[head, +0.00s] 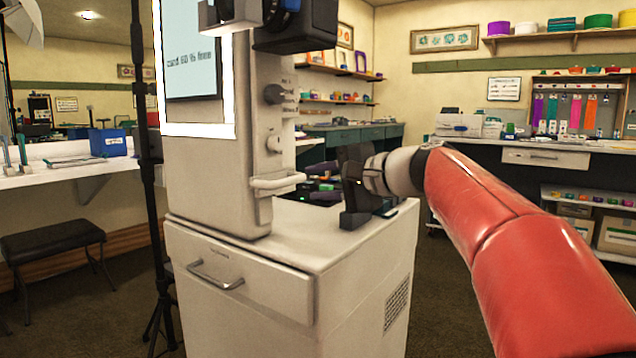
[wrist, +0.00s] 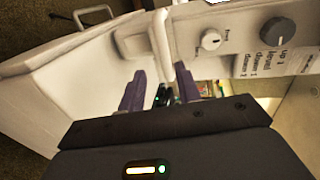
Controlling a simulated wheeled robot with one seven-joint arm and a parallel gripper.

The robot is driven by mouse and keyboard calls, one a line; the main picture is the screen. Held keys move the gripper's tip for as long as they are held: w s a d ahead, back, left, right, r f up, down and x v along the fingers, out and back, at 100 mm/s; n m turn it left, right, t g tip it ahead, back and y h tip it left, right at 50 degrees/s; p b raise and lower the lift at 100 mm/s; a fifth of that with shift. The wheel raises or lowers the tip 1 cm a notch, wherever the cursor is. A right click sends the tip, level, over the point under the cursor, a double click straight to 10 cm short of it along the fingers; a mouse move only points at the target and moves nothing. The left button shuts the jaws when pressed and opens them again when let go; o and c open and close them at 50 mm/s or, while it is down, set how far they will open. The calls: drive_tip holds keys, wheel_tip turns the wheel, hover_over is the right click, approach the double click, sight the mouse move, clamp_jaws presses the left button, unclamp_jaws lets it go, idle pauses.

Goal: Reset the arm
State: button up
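My red arm (head: 520,240) reaches in from the right in the head view. My gripper (head: 322,180) is dark and sits just above the top of the white cabinet, to the right of the tall machine column. In the wrist view its two purple fingers (wrist: 160,82) are spread apart, with no held object visible between them. Small dark and green shapes show in the gap, apparently beyond the fingers. The fingers point toward the machine's side; whether they touch it cannot be told.
The white machine (head: 215,150) with a lit screen stands on a white cabinet (head: 240,280). A black stand pole (head: 143,170) and a dark stool (head: 50,240) are at left. A counter (head: 540,157) runs behind.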

drive_tip(key=s+d+f+n+g+h+p, duration=0.1)
drive_tip(key=s+d+f+n+h+p, duration=0.1)
drive_tip(key=s+d+f+h, duration=0.2)
drive_tip(key=s+d+f+n+g+h+p, duration=0.1)
drive_tip(key=s+d+f+n+h+p, duration=0.2)
drive_tip(key=s+f, duration=0.8)
drive_tip(key=s+d+f+n+g+h+p, duration=0.2)
drive_tip(key=s+d+f+h, duration=0.3)
drive_tip(key=s, duration=1)
wheel_tip(320, 180, down, 4)
drive_tip(key=shift+s+r+n+p, duration=0.25)
drive_tip(key=shift+s+n+p, duration=0.05)
drive_tip(key=shift+s+p, duration=0.1)
